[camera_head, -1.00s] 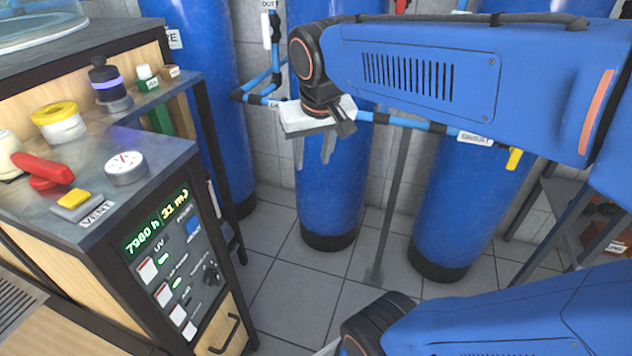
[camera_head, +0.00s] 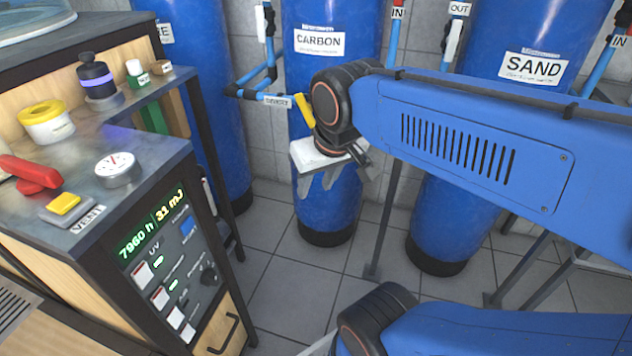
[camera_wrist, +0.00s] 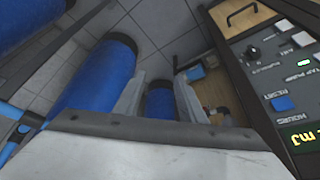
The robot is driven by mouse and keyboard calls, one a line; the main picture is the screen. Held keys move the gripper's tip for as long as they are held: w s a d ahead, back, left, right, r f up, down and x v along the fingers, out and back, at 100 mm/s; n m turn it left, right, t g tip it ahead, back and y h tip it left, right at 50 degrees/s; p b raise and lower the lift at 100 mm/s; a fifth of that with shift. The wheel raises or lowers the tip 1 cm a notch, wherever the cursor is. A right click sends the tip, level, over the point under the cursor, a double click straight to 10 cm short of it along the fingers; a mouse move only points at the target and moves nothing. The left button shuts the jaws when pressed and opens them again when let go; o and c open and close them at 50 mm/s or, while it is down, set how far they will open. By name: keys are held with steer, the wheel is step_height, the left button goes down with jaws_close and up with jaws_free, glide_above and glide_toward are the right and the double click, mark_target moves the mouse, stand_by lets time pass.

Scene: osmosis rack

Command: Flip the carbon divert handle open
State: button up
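The carbon divert handle (camera_head: 304,108) is a small yellow lever on the blue pipe in front of the tank labelled CARBON (camera_head: 319,42). It stands tilted, at the right of a small white pipe label (camera_head: 278,101); my wrist partly hides the area beside it. My gripper (camera_head: 318,190) hangs below and slightly right of the handle, in front of the carbon tank, with its fingers pointing down. In the wrist view my gripper (camera_wrist: 160,98) shows two grey fingers apart with nothing between them. The handle cannot be seen in the wrist view.
The control cabinet (camera_head: 172,232) stands at the left, with a red lever (camera_head: 34,172), a gauge (camera_head: 116,168) and bottles on top. The tank labelled SAND (camera_head: 534,68) is at the right, partly behind my arm. Tiled floor is open between cabinet and tanks.

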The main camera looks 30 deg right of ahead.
steer(key=shift+w+r, duration=0.1)
steer(key=c, duration=0.3)
step_height(320, 180, up, 18)
steer(key=f+m+g, duration=0.1)
steer(key=m+g, duration=0.4)
steer(key=m, duration=2.2)
glide_above(310, 110)
step_height(310, 110, down, 16)
steer(key=shift+f, duration=0.25)
steer(key=shift+c, duration=0.5)
jaws_close()
